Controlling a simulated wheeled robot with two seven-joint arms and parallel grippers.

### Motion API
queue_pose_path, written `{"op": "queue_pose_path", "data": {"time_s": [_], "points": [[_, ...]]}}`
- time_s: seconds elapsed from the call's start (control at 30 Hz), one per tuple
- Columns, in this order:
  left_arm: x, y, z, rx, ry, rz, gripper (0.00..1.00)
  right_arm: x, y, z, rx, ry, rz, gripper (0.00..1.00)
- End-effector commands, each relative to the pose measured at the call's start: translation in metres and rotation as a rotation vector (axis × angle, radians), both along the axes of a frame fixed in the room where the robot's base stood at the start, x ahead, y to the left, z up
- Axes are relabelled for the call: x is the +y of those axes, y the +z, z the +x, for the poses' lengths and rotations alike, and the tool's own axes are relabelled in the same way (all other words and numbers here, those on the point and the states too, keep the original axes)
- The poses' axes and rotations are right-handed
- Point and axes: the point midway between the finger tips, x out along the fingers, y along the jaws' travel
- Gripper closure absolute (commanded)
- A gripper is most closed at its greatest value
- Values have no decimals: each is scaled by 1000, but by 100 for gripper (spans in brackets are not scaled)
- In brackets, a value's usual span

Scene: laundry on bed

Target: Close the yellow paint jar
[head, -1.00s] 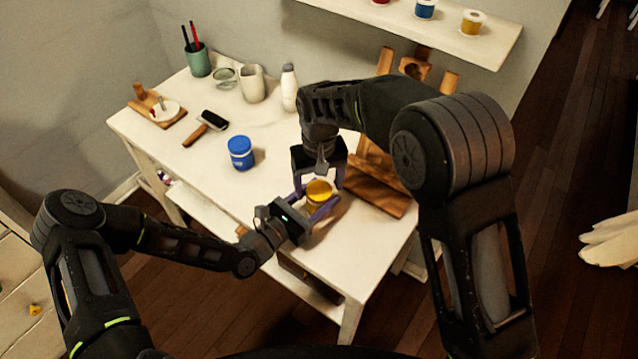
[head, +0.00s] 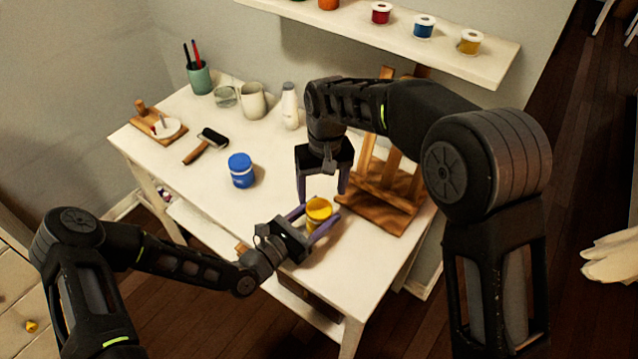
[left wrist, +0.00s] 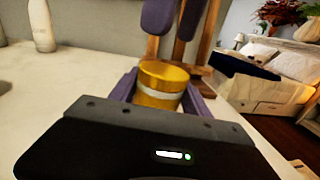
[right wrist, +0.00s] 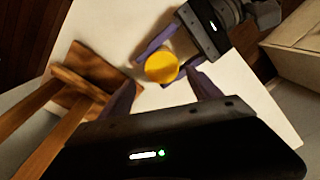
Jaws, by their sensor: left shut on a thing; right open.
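The yellow paint jar (head: 318,213) stands upright near the front right of the white table. It has a pale band around its middle, and a yellow lid (left wrist: 164,72) covers its top. I cannot tell how tightly the lid sits. My left gripper (head: 322,216) is shut around the jar's body from the front, a finger on each side. My right gripper (head: 322,190) is open and empty, pointing down above and slightly behind the jar. In the right wrist view the round yellow top (right wrist: 162,67) shows between and beyond its fingers.
A blue jar (head: 241,171) stands left of the yellow one. A wooden easel (head: 385,200) stands close on the right. A roller (head: 207,145), cup (head: 253,100), white bottle (head: 290,105) and pen holder (head: 199,78) are farther back. A wall shelf (head: 370,45) holds small paint pots.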

Motion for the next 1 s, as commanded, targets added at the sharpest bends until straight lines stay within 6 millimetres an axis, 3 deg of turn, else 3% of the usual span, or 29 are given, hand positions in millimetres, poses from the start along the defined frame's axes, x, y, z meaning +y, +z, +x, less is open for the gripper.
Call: {"op": "queue_pose_path", "data": {"time_s": [0.2,0.33,0.77,1.0], "points": [[0,1,0,-1,0,-1,100,8,26,-1,-23,390,8,27],[0,1,0,-1,0,-1,100,9,33,-3,-28,589,-26,27],[0,1,0,-1,0,-1,100,7,31,-4,-22,643,-32,27],[0,1,0,-1,0,-1,100,6,14,-4,-19,642,-32,27]]}}
